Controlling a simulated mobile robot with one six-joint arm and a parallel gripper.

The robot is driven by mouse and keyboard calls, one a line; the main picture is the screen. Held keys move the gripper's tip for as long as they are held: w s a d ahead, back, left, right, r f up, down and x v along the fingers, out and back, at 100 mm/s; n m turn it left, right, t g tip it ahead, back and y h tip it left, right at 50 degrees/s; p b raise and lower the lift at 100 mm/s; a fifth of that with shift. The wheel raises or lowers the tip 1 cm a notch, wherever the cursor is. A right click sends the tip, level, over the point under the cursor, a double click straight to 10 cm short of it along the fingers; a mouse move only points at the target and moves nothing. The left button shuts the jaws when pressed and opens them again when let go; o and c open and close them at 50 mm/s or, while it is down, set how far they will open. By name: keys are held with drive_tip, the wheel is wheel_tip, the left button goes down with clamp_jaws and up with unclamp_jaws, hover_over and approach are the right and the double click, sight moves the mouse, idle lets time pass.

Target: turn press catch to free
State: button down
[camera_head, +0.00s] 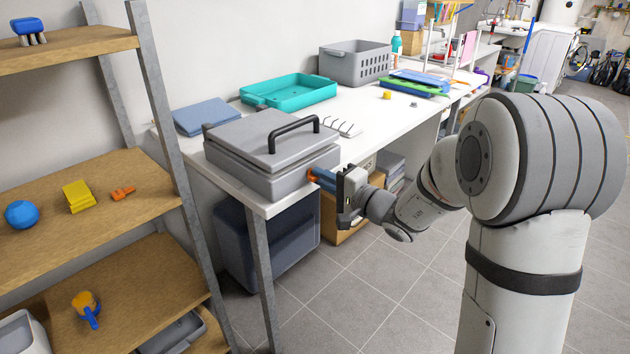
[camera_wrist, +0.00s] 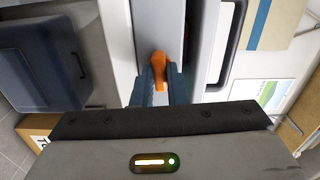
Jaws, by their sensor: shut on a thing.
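The press (camera_head: 262,150) is a grey box with a flat lid and a black bar handle (camera_head: 294,130), standing on the near end of the white table. The lid looks lowered onto the base. Its catch (camera_wrist: 159,66) is a small orange piece on the side of the press, and it also shows in the head view (camera_head: 312,174), partly hidden by my fingers. My gripper (camera_head: 322,178) reaches in from the right at the front side of the press. In the wrist view, the blue fingers of my gripper (camera_wrist: 160,85) are shut on the orange catch from both sides.
A blue flat thing (camera_head: 206,116), a teal tray (camera_head: 289,92) and a grey crate (camera_head: 355,63) stand behind the press. A shelf (camera_head: 85,195) stands left. A dark bin (camera_head: 265,240) and a cardboard box (camera_wrist: 38,128) are under the table. The floor at right is clear.

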drive_tip(key=shift+f+n+b, duration=0.2)
drive_tip(key=shift+n+b, duration=1.4)
drive_tip(key=shift+b, duration=2.15)
drive_tip(key=shift+r+n+b, duration=0.15)
drive_tip(key=shift+n+b, duration=0.15)
drive_tip(key=shift+b, duration=0.9)
drive_tip(key=n+b, duration=0.3)
drive_tip(key=b, duration=0.5)
drive_tip(key=shift+n, duration=0.4)
drive_tip(key=shift+n+b, duration=0.4)
drive_tip(key=shift+b, duration=0.25)
